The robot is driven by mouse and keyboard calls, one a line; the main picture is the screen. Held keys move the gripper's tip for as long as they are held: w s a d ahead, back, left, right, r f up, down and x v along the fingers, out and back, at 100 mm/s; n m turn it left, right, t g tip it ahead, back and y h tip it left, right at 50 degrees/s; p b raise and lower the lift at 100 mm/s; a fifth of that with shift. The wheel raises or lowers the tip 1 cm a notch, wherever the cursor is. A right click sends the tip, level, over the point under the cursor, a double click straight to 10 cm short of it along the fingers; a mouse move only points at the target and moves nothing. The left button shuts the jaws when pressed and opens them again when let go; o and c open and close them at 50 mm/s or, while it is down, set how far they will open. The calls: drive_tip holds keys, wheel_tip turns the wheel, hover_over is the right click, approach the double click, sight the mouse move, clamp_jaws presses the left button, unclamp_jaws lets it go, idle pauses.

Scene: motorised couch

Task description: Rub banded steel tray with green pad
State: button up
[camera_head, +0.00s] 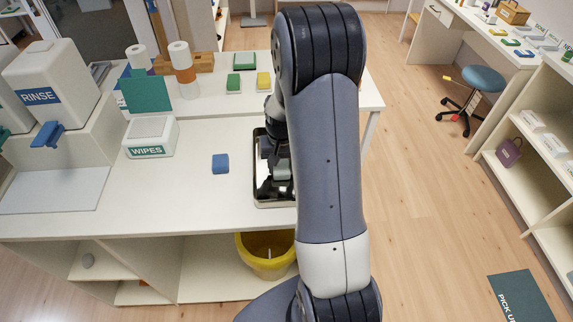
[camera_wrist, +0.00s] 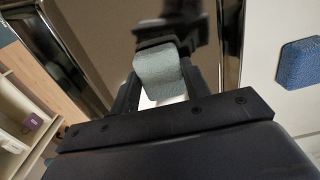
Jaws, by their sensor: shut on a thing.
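The steel tray (camera_head: 260,190) is shiny and lies on the white counter, its right side hidden behind my arm. In the wrist view its polished surface and rim (camera_wrist: 232,45) fill the upper middle, with dark reflections. My gripper (camera_head: 281,168) is over the tray, partly covered by my arm. In the wrist view my gripper (camera_wrist: 158,84) is shut on a pale grey-green pad (camera_wrist: 160,70), held between the two fingers. I cannot tell whether the pad touches the tray, and no clear band shows on the steel.
A blue pad (camera_head: 220,164) lies left of the tray. Farther left are a wipes box (camera_head: 150,136) and a rinse dispenser (camera_head: 52,85). Green and yellow pads (camera_head: 263,80) sit behind. A yellow bucket (camera_head: 265,262) stands below the counter's front edge.

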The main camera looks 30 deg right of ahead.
drive_tip(key=shift+w+a, duration=0.2)
drive_tip(key=shift+a, duration=0.05)
drive_tip(key=shift+w+d, duration=0.45)
drive_tip(key=shift+w, duration=0.3)
drive_tip(key=shift+s+d, duration=0.35)
drive_tip(key=shift+d, duration=0.5)
drive_tip(key=shift+s+d, duration=0.35)
drive_tip(key=shift+d, duration=0.45)
drive_tip(key=shift+w+a+f+b, duration=0.1)
drive_tip(key=shift+w+a+b, duration=0.2)
drive_tip(key=shift+a, duration=0.55)
drive_tip(key=shift+w+a+b, duration=0.15)
drive_tip(key=shift+w+a, duration=0.2)
drive_tip(key=shift+a, duration=0.45)
drive_tip(key=shift+w+d, duration=0.3)
drive_tip(key=shift+w, duration=0.6)
drive_tip(key=shift+s+d+r, duration=0.1)
drive_tip(key=shift+s+d, duration=0.25)
drive_tip(key=shift+d, duration=0.45)
drive_tip(key=shift+s+d+r, duration=0.1)
drive_tip(key=shift+s+d, duration=0.2)
drive_tip(key=shift+d, duration=0.5)
drive_tip(key=shift+d+f, duration=0.1)
drive_tip(key=shift+f, duration=0.1)
drive_tip(key=shift+w+a+f+b, duration=0.1)
drive_tip(key=shift+w+a+b, duration=0.15)
drive_tip(key=shift+a, duration=0.6)
drive_tip(key=shift+w+a+f+b, duration=0.1)
drive_tip(key=shift+w+a, duration=0.15)
drive_tip(key=shift+a, duration=0.55)
